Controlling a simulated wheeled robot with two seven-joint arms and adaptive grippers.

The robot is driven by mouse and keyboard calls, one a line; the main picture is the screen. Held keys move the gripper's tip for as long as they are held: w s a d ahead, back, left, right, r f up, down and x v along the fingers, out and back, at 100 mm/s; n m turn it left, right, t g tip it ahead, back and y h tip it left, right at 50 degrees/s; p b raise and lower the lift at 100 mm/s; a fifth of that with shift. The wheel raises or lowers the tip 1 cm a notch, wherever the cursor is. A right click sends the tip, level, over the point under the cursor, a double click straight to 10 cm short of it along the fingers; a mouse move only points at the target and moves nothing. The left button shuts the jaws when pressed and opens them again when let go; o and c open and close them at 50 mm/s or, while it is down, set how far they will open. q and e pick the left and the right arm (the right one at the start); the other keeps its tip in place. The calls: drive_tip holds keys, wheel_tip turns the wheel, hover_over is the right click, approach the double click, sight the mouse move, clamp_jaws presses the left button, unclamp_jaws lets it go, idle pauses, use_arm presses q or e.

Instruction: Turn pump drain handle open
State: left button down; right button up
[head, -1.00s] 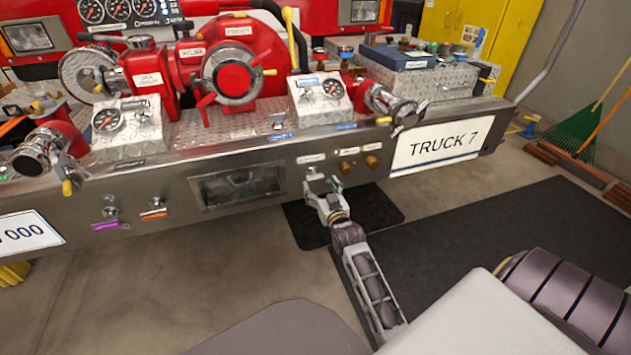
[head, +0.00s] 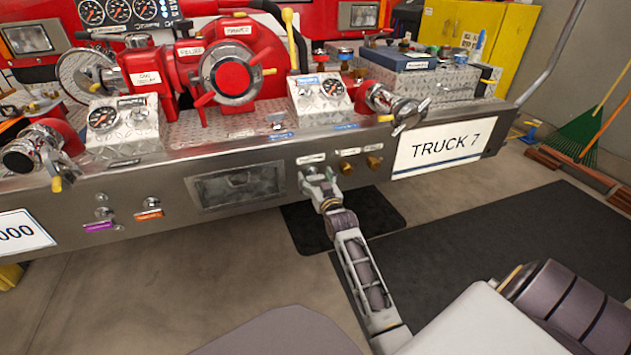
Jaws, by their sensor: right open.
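My right gripper (head: 314,176) is at the front face of the metal bumper (head: 410,130), just under a small white label (head: 311,158). It is open. The handle at that spot is mostly hidden by the gripper, so I cannot tell whether the fingers touch it or how it is turned. The red pump (head: 232,70) with its round metal cap stands on top of the bumper. My left gripper is not in view.
Two brass knobs (head: 347,168) sit right of my gripper, beside the TRUCK 7 plate (head: 446,147). A recessed panel (head: 237,187) and purple (head: 101,226) and orange (head: 149,215) tags are to the left. A dark mat (head: 500,262) covers the floor.

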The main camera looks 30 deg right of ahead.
idle(0.3)
drive_tip(key=c, duration=1)
